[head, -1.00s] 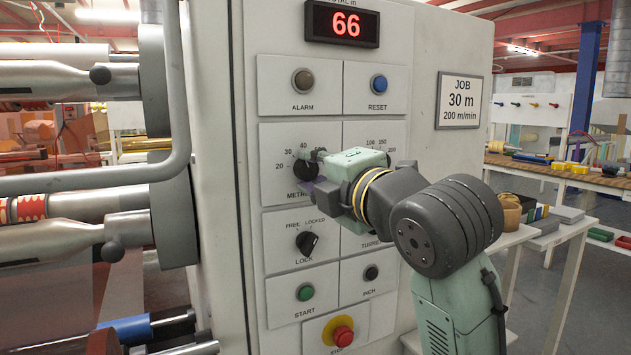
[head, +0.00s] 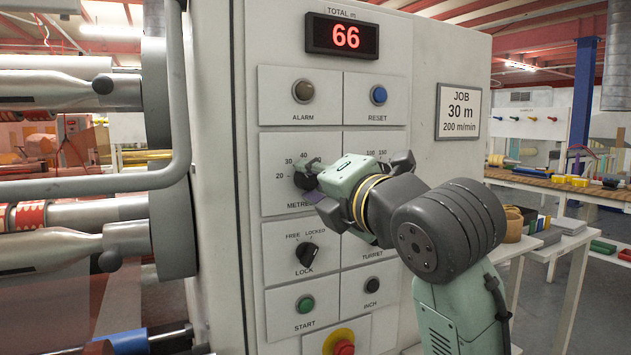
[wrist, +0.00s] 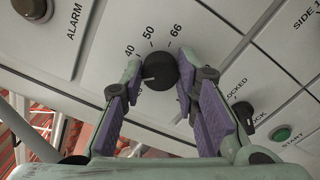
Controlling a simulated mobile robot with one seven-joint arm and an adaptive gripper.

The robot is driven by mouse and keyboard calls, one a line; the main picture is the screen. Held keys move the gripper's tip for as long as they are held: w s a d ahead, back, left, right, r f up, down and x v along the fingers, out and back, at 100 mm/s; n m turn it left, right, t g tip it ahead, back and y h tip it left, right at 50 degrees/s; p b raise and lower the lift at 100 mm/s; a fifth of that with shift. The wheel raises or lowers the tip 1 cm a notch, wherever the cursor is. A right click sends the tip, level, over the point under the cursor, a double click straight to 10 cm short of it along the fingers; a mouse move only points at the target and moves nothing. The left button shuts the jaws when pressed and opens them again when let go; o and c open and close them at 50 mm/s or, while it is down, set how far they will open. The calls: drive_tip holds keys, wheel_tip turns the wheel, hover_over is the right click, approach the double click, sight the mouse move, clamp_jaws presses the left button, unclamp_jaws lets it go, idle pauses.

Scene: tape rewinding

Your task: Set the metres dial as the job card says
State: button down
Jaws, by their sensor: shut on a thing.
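The metres dial (head: 303,181) is a black knob on a white panel plate, with 20, 30 and 40 readable around it. In the wrist view the dial (wrist: 162,71) shows 40, 50 and 66 beside it. Its white pointer line points left and slightly down, below the 40; the mark it faces is hidden behind a finger. My gripper (wrist: 150,92) is shut on the dial, with a finger on either side. The job card (head: 460,110) reads JOB 30 m, 200 m/min. The red display (head: 343,36) above reads 66.
The lock switch (head: 306,254) and green start button (head: 305,304) sit below the dial, with the red stop button (head: 343,346) lower still. My gripper and arm cover most of the speed dial's plate (head: 374,141). Machine rollers and a bent grey bar (head: 110,184) stand left.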

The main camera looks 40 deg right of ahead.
drive_tip(key=shift+f, duration=0.15)
drive_tip(key=c, duration=1.2)
unclamp_jaws()
drive_tip(key=shift+c, duration=0.2)
drive_tip(key=v, duration=1.2)
